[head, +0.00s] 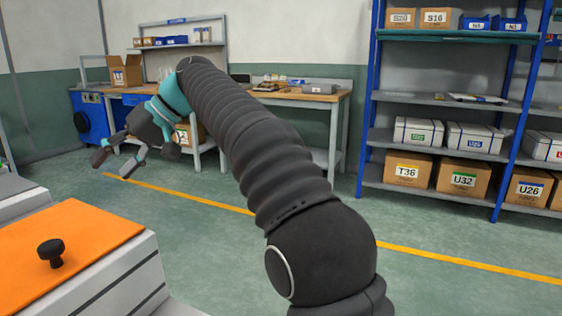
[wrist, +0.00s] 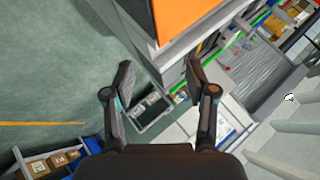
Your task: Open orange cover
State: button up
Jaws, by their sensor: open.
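The orange cover (head: 95,235) lies flat on top of a pale grey box-shaped unit (head: 115,275) at the lower left of the head view. A black round knob (head: 50,253) stands up from the cover. Part of the cover also shows at the top of the wrist view (wrist: 185,15), without its knob in sight. My gripper (head: 112,165) is open and empty, held in the air beyond the unit in the head view. In the wrist view the spread fingers (wrist: 158,68) point toward the unit's corner, apart from the cover.
A workbench (head: 310,95) with items stands against the back wall. Blue-framed shelving (head: 368,100) with boxes stands at the right. Green floor (head: 200,230) with a yellow line is clear between. The wrist view shows a grey tray (wrist: 155,112) below the fingers.

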jog(key=d+f+m+t+h, duration=0.25)
jog(key=d+f, duration=0.45)
jog(key=d, duration=0.4)
jog(key=d+f+m+t+h, duration=0.2)
jog(key=d+f+m+t, duration=0.15)
jog(key=d+f, duration=0.55)
jog(key=s+d+f+m+t+h, duration=0.1)
jog(key=s+d+f, duration=0.3)
jog(key=s+d, duration=0.6)
jog(key=s+d+f+m+t+h, duration=0.1)
jog(key=s+d+f+m+h, duration=0.2)
jog(key=s+d, duration=0.7)
jog(key=shift+s+d+f+h, duration=0.3)
jog(key=shift+d+f+h, duration=0.25)
jog(key=shift+d, duration=3.2)
